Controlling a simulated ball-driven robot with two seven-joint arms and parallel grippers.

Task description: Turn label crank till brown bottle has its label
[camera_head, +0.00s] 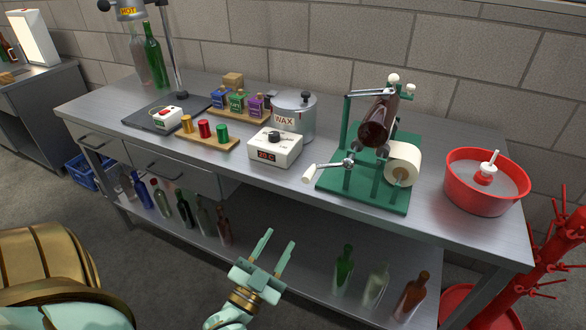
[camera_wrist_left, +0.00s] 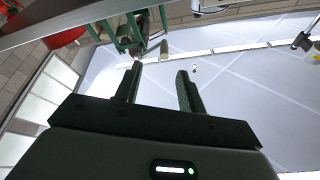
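The brown bottle (camera_head: 377,131) lies tilted on the green label machine (camera_head: 384,200) on the steel bench; its visible side is plain dark glass. A roll of cream labels (camera_head: 403,163) sits at the machine's front right. The crank has a white handle (camera_head: 309,174) sticking out to the left. My left gripper (camera_head: 280,246) is open and empty, in front of the bench and lower in the picture than the crank, apart from it. In the left wrist view its two fingers (camera_wrist_left: 160,75) are spread with the machine (camera_wrist_left: 128,35) beyond them. My right gripper is not in view.
A white box with a red display (camera_head: 275,150) and a wax pot (camera_head: 294,116) stand left of the machine. A red tub (camera_head: 486,183) stands to its right. Bottles stand on the lower shelf (camera_head: 290,275). The bench's front edge lies between gripper and crank.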

